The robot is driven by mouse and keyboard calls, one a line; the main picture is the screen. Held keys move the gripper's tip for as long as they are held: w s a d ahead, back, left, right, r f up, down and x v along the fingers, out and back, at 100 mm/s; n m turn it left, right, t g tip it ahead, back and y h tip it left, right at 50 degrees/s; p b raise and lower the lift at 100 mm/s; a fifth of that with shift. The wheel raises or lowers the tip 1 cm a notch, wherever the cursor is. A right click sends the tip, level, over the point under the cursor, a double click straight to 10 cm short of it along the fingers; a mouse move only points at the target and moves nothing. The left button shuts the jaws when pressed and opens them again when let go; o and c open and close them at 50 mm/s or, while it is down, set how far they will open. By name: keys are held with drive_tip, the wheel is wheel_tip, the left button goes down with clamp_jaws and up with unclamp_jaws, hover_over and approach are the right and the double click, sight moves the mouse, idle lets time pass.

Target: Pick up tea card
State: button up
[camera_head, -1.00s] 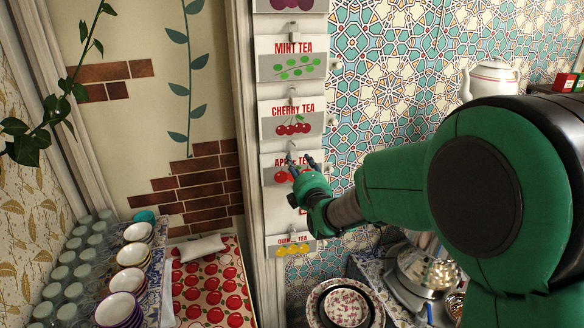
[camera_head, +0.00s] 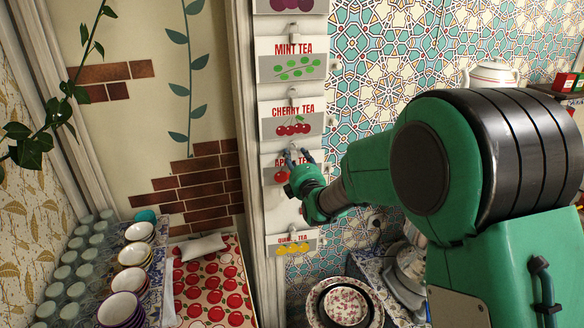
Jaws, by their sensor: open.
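Several tea cards hang in a column on a pale board. The mint tea card (camera_head: 291,61) is near the top, with the cherry tea card (camera_head: 291,122) below it. The apple tea card (camera_head: 269,171) is lower and partly hidden by my gripper. The quince tea card (camera_head: 290,245), with yellow fruit, is at the bottom. A card with purple fruit (camera_head: 290,4) is cut off at the top edge. My gripper (camera_head: 298,154) is open in front of the apple card's top part, its fingers pointing up. I cannot tell whether they touch the card.
Stacked bowls (camera_head: 132,254) and rows of glasses (camera_head: 72,258) stand at lower left. A cushion (camera_head: 200,247) lies by an apple-patterned cloth (camera_head: 212,290). Plates (camera_head: 346,304) are below the board on the right. A white teapot (camera_head: 491,74) stands at the back right.

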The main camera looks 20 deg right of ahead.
clamp_jaws()
idle(0.4)
drive_tip(key=shift+r, duration=0.1)
drive_tip(key=shift+r, duration=0.4)
drive_tip(key=shift+s+r, duration=0.1)
drive_tip(key=shift+r, duration=0.2)
drive_tip(key=s+a+b, duration=0.1)
drive_tip(key=s+b, duration=0.1)
drive_tip(key=s, duration=1.5)
drive_tip(key=shift+s+a+b, duration=0.25)
drive_tip(key=shift+s+b, duration=0.1)
drive_tip(key=shift+b, duration=0.05)
drive_tip(key=shift+f, duration=0.1)
